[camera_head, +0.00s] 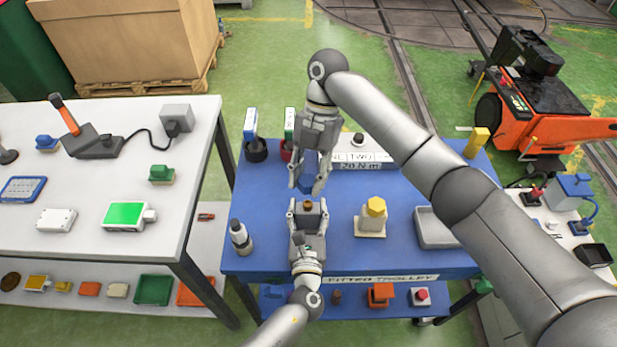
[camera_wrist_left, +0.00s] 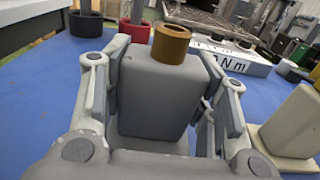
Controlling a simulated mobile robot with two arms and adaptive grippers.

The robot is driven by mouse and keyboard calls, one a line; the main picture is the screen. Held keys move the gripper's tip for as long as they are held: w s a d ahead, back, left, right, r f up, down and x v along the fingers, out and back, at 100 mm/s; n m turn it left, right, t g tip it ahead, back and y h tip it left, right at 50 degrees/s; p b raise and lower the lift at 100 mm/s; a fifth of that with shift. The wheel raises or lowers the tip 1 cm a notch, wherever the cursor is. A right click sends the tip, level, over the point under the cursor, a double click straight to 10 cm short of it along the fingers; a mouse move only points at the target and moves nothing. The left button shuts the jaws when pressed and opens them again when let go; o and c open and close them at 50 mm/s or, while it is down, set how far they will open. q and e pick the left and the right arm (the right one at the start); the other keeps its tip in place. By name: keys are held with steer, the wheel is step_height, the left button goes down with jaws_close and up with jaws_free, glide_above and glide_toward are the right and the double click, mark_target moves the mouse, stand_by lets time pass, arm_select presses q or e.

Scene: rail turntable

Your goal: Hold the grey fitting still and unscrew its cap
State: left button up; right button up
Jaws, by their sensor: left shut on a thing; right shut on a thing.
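The grey fitting (camera_head: 308,222) is a block with rounded edges and a bare brown threaded neck on top. It also shows in the left wrist view (camera_wrist_left: 155,95), upright, with the neck (camera_wrist_left: 171,42) uncovered. My left gripper (camera_head: 308,210) is shut on the fitting, with a finger on each side. My right gripper (camera_head: 310,185) is shut on a dark blue piece (camera_head: 306,184), apparently the cap, just beyond the fitting and apart from it. The fingers partly hide this piece. The left wrist view does not show the right gripper.
A cream fitting with a yellow hex cap (camera_head: 372,214) stands right of the grey one on the blue trolley top (camera_head: 270,215). A grey tray (camera_head: 436,228) is farther right and a grey bottle (camera_head: 240,237) at left. A white lettered block (camera_head: 358,152) and round holders stand behind.

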arm_select(q)
steer(key=o, duration=1.5)
steer(key=shift+s, duration=0.15)
steer(key=s, duration=1.1)
steer(key=shift+s+a, duration=0.1)
steer(key=shift+s, duration=0.3)
